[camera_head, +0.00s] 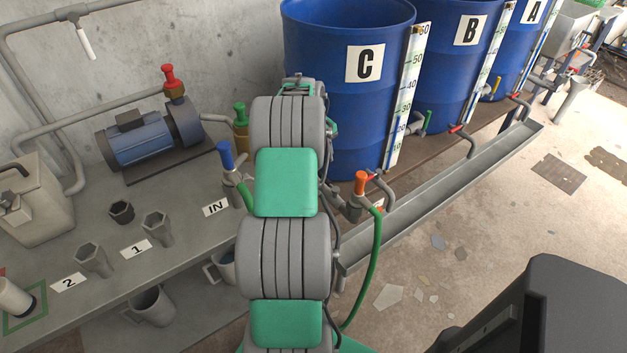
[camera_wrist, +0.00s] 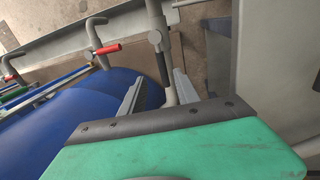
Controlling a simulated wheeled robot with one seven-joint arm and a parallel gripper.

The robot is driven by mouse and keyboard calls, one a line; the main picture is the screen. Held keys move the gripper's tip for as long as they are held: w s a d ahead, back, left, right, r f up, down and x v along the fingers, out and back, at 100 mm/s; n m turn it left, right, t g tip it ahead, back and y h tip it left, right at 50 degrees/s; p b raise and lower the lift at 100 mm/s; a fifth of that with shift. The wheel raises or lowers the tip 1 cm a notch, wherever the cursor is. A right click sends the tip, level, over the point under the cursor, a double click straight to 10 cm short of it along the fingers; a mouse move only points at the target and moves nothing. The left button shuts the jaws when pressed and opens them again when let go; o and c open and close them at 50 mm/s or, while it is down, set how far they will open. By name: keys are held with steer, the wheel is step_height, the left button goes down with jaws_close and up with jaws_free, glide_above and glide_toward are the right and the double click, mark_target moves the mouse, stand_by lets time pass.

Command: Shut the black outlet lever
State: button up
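In the wrist view my gripper (camera_wrist: 160,76) is open, its two grey fingers apart and pointing at a grey pipe with a dark collar (camera_wrist: 155,38). The pipe runs up from between the fingers. I cannot tell whether the dark part is the black outlet lever or whether a finger touches the pipe. In the head view my green and grey arm hides my gripper, and no black outlet lever can be made out there.
Blue drum C (camera_head: 345,105) stands behind my arm, with drums B (camera_head: 455,60) and A (camera_head: 510,55) to its right. A metal trough (camera_head: 450,180) runs in front. An orange valve handle (camera_head: 361,182) and blue handle (camera_head: 226,155) flank my arm. A red lever (camera_wrist: 107,48) is left of the pipe.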

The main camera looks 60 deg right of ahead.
mark_target(325, 178)
steer(key=f, duration=0.2)
steer(key=d+f, duration=0.1)
steer(key=f, duration=0.5)
steer(key=shift+s+d+f, duration=0.1)
steer(key=shift+d, duration=0.1)
steer(key=shift+c, duration=0.6)
jaws_close()
stand_by(0.5)
